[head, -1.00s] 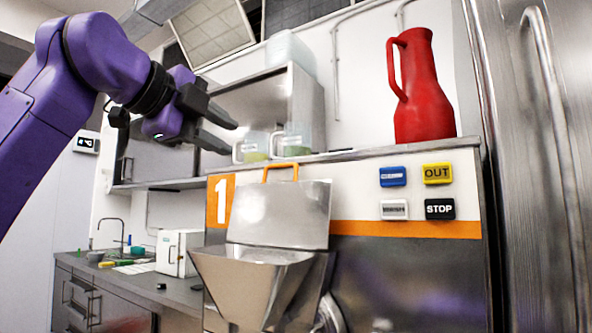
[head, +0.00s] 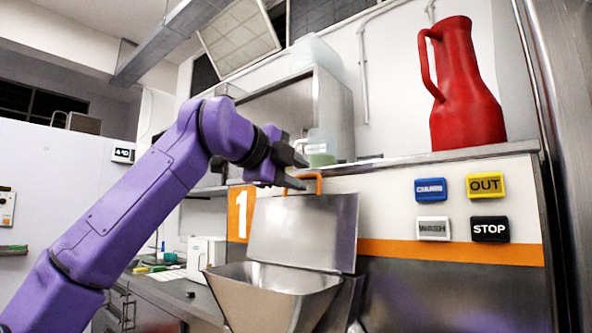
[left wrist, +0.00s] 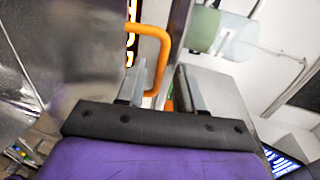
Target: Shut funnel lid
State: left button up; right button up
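The steel funnel lid (head: 303,230) stands raised and open behind the funnel (head: 272,285), whose mouth is uncovered. The lid's orange handle (head: 318,183) is at its top edge. My left gripper (head: 302,172) is at the handle, close to its left side. In the left wrist view the fingers (left wrist: 160,90) are apart, and the orange handle (left wrist: 162,48) shows between and beyond them. I cannot tell whether they touch it. The lid's steel face fills the left of that view. My right gripper is not in view.
A red jug (head: 466,90) stands on the machine's top ledge, right of the handle. Greenish clear containers (head: 320,150) stand on the shelf behind my gripper. CHURN, OUT, WASH and STOP buttons (head: 489,229) are on the front panel. A counter (head: 160,290) lies at left.

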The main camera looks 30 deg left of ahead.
pick_arm(q)
jog(key=shift+w+f, duration=0.1)
grip_shut()
dwell(1.3)
